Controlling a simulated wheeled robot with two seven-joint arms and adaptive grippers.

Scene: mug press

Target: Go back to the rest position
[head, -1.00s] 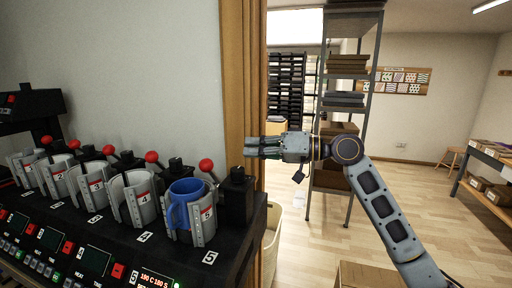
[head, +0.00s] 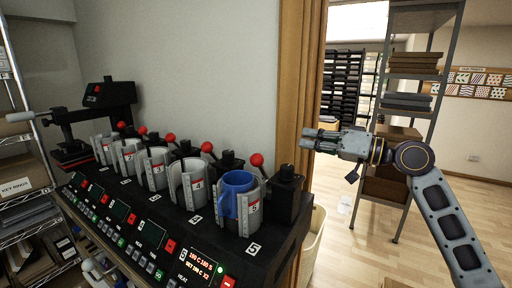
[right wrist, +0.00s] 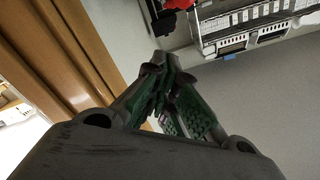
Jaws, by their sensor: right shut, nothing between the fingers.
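My right gripper (head: 308,140) is shut and empty, held in the air in front of the wooden door frame, right of the mug presses. Its fingers (right wrist: 165,95) come together in the right wrist view, with nothing between them. A pale grey jointed part at the lower left of the head view looks like my left gripper (head: 97,272); its fingers cannot be made out. A blue mug (head: 236,185) sits in press 5 (head: 253,208), well left of and below my right gripper, not touching it.
Several mug presses with red-knobbed levers stand in a row on a black bench (head: 205,235). A flat press (head: 108,95) stands at the far left beside wire shelving (head: 22,145). A metal rack (head: 412,110) stands behind my right arm. A pale bin (head: 312,240) stands beside the bench.

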